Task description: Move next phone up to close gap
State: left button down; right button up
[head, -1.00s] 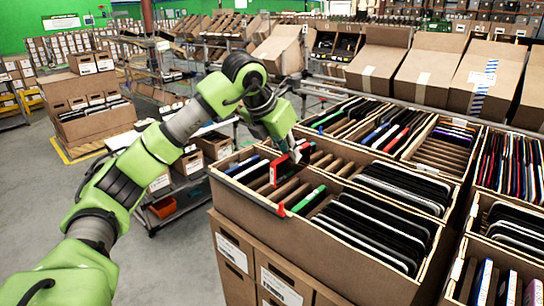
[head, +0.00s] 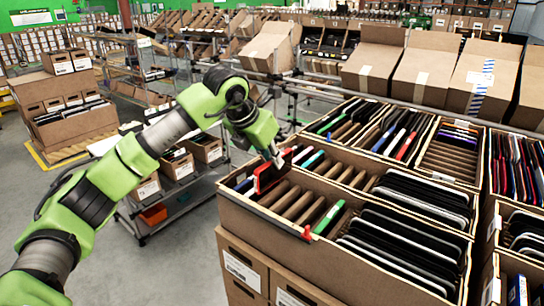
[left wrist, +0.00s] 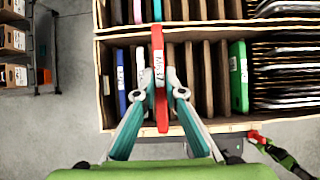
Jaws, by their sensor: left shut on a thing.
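My left gripper (head: 279,160) is shut on a red phone (head: 270,176), which stands upright in the front left compartment of a divided carton (head: 290,238). In the left wrist view the fingers (left wrist: 158,92) pinch the red phone (left wrist: 158,65) from both sides. A blue phone (left wrist: 121,80) and a white one (left wrist: 140,62) stand to its left. Several brown dividers (left wrist: 205,75) with empty slots lie between it and a green phone (left wrist: 238,75), which also shows in the head view (head: 328,217). The red phone's lower edge is hidden. My right gripper is out of view.
Black phones (head: 400,250) fill the carton's right part. More phone cartons (head: 375,130) stand behind and to the right. A red tag (head: 306,232) sits on the front rim.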

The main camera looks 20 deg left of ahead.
aim_at(271, 185)
pick_arm(q)
notch_tip(271, 185, down, 2)
jog(key=shift+f+b, duration=0.1)
jog(key=shift+b, duration=0.4)
jog(key=shift+f, duration=0.25)
jog(key=shift+f+b, duration=0.65)
jog(key=shift+f, duration=0.2)
jog(key=shift+f+b, duration=0.75)
jog(key=shift+f, duration=0.2)
jog(key=shift+f+b, duration=1)
jog(key=shift+f, duration=0.3)
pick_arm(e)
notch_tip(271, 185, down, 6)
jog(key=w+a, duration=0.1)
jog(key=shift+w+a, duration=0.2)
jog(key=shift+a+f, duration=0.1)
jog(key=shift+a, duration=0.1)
pick_arm(q)
jog(key=shift+f+b, duration=0.25)
jog(key=shift+b, duration=0.05)
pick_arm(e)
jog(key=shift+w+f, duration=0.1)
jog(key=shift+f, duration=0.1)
